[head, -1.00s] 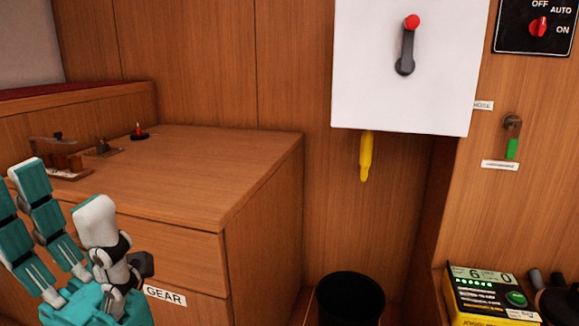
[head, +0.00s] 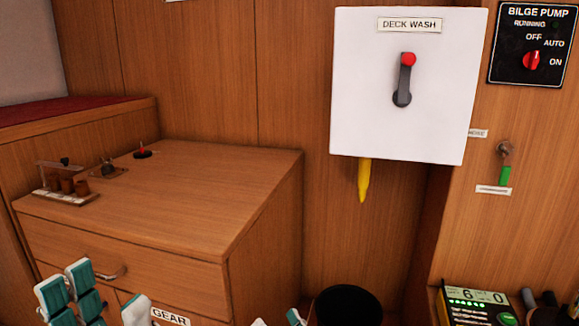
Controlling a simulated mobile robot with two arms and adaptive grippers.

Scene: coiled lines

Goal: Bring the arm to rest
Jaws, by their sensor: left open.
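My left gripper (head: 107,303) shows at the bottom left, in front of the wooden cabinet (head: 215,185). Only its teal and white fingers are in the picture; its palm is cut off by the lower edge. The fingers are spread apart, and nothing shows between them. Small white and teal tips (head: 293,317) poke up at the bottom edge near the middle; they look like part of my right gripper, mostly out of the picture.
A white deck wash box (head: 450,90) with a red-knobbed lever hangs on the wall, a yellow nozzle (head: 363,180) below it. A black bin (head: 347,305) stands beside the cabinet. The bilge pump switch panel (head: 503,45) and a yellow meter (head: 452,312) are at right.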

